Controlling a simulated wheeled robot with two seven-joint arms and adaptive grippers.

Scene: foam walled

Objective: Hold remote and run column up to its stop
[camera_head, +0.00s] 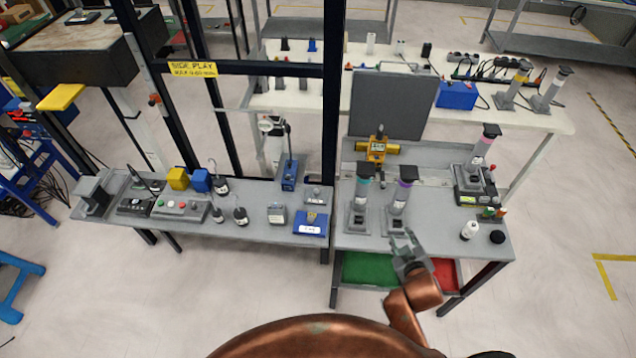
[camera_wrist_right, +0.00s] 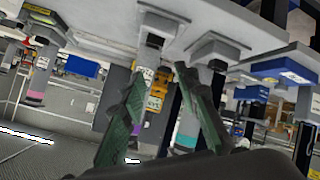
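My right gripper (camera_head: 408,248) is above the front edge of the right bench (camera_head: 440,238), near two grey columns. In the right wrist view its fingers (camera_wrist_right: 160,76) stand apart with nothing between them. I cannot tell for sure which thing is the remote. A grey box with green and red buttons (camera_head: 181,209) lies on the left bench. One column with a teal top (camera_head: 363,186) and one with a purple top (camera_head: 402,192) stand upright on grey bases. A third, pink-banded column (camera_head: 483,147) stands on a dark unit at the right. My left gripper is out of view.
A white bottle (camera_head: 469,231) and a black round piece (camera_head: 497,237) sit on the right bench. Green (camera_head: 368,269) and red trays are below it. A dark post frame with a yellow sign (camera_head: 193,69) rises behind the left bench (camera_head: 250,226). Floor in front is clear.

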